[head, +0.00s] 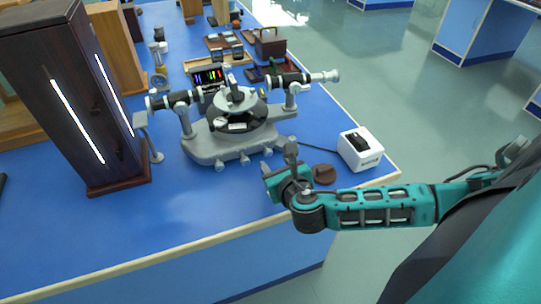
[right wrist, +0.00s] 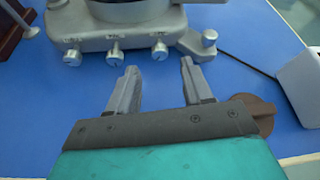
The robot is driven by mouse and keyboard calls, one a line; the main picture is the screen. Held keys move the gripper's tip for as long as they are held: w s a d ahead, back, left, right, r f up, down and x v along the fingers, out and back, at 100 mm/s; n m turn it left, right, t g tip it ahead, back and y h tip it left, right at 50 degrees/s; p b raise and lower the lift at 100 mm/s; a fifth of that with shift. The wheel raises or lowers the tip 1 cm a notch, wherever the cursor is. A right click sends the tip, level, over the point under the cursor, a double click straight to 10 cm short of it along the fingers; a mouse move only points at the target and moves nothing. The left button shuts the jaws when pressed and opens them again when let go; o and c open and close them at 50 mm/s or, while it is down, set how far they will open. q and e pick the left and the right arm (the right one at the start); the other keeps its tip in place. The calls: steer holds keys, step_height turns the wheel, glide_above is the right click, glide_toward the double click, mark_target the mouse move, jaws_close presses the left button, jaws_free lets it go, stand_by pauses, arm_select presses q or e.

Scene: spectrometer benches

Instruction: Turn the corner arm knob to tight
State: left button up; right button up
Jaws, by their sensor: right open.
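The grey spectrometer (head: 225,143) stands on the blue bench. In the right wrist view, a short arm with a silver knob (right wrist: 209,37) sticks out at the right corner of its base (right wrist: 150,24). My right gripper (head: 279,160) is low over the bench in front of the base, near that corner. In the right wrist view its fingers (right wrist: 158,66) are apart with nothing between them. The corner knob lies beyond and right of the right fingertip, apart from it. My left gripper is not visible.
A white box (head: 371,157) with a dark slot and cable stands right of the spectrometer. A brown round piece (head: 324,173) lies close to my right gripper. A tall dark lamp cabinet (head: 118,160) stands at left.

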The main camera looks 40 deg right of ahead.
mark_target(269, 154)
steer(key=shift+x, duration=2.65)
steer(key=shift+c, duration=0.2)
jaws_close()
